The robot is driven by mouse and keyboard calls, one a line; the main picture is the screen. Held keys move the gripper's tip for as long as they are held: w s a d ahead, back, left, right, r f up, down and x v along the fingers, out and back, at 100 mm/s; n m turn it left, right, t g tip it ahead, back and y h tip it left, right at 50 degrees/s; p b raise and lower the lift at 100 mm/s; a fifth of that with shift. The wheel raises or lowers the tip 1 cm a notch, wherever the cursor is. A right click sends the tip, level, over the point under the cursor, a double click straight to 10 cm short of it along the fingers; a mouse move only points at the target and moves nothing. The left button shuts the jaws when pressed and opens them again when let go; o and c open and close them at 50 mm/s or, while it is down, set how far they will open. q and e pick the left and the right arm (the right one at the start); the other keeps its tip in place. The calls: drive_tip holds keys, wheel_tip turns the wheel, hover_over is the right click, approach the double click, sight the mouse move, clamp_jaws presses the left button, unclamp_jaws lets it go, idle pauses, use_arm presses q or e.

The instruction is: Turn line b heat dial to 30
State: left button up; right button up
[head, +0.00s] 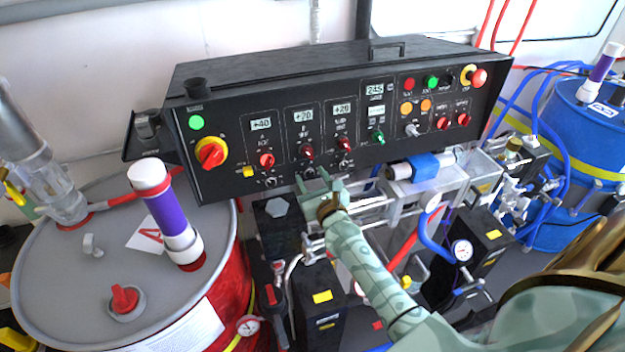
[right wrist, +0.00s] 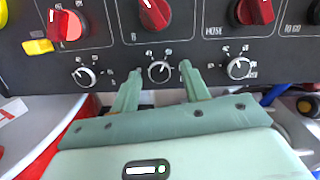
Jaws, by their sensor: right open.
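The black control panel (head: 225,150) has several columns of displays and dials. In the column marked B, a display (head: 303,116) reads +20, with a red dial (head: 306,152) under it; this dial also shows in the right wrist view (right wrist: 155,13). Below it is a small silver knob (right wrist: 159,71) with a scale around it. I cannot read which of the two is the heat dial. My right gripper (head: 313,177) is open, its fingertips (right wrist: 158,72) on either side of the small knob. Contact cannot be told. My left gripper is not in view.
Similar silver knobs stand to the left (right wrist: 84,77) and right (right wrist: 239,68), close to the fingers. A red drum (head: 75,240) stands left, a blue drum (head: 575,130) right. Pipes and hoses crowd the space below the panel.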

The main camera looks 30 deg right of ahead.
drive_tip(key=c, duration=1)
